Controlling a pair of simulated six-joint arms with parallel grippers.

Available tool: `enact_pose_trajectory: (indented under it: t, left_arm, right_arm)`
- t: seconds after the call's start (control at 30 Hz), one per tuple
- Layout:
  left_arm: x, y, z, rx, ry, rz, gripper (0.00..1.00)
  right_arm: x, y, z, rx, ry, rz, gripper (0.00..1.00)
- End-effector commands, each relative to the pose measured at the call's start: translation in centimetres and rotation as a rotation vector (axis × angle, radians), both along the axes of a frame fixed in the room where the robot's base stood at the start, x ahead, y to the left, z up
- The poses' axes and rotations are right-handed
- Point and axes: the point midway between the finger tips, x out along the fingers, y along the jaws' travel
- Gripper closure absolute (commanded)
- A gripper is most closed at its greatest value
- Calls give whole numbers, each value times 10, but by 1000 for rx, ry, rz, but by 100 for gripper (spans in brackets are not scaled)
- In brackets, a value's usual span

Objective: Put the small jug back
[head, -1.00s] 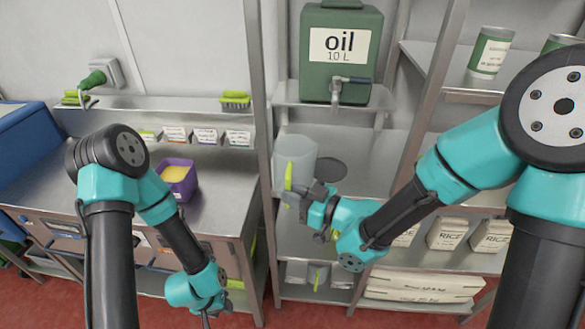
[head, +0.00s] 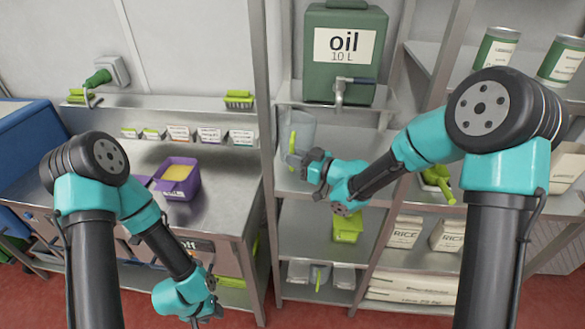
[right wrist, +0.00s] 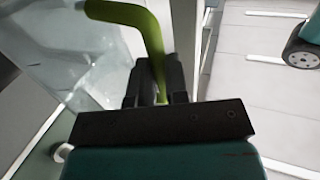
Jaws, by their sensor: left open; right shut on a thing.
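The small jug (head: 303,128) is clear, with a lime-green handle (head: 294,140). It is at the middle shelf bay, below the green oil container. My right gripper (head: 296,159) is shut on the handle. In the right wrist view the green handle (right wrist: 150,45) is between the fingers, and the clear jug body (right wrist: 75,50) is on the left. I cannot tell whether the jug's base touches the shelf (head: 355,147). My left gripper (head: 206,316) is low in front of the left counter, open and apart from the jug; its fingertips are barely visible.
The oil container (head: 344,60) with its tap stands on the shelf above. A metal post (head: 266,130) is close to the jug's left. A purple tub (head: 180,176) sits on the left counter. A lime container (head: 347,226) and rice bags (head: 405,232) are lower down.

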Motion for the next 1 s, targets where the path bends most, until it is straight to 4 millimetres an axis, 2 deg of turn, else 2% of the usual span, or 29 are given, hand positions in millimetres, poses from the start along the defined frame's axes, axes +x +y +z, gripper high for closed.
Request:
enact_pose_trajectory:
  t: [0.27,0.53,0.97,1.0]
  left_arm:
    - [0,0,0,0,0,0,60]
    - [0,0,0,0,0,0,60]
    - [0,0,0,0,0,0,60]
    - [0,0,0,0,0,0,60]
  right_arm:
    - [0,0,-3,1,1,0,100]
    - [0,-1,-33,1,2,-1,100]
    - [-1,0,-38,0,0,-1,100]
    - [-1,0,-39,0,1,-1,84]
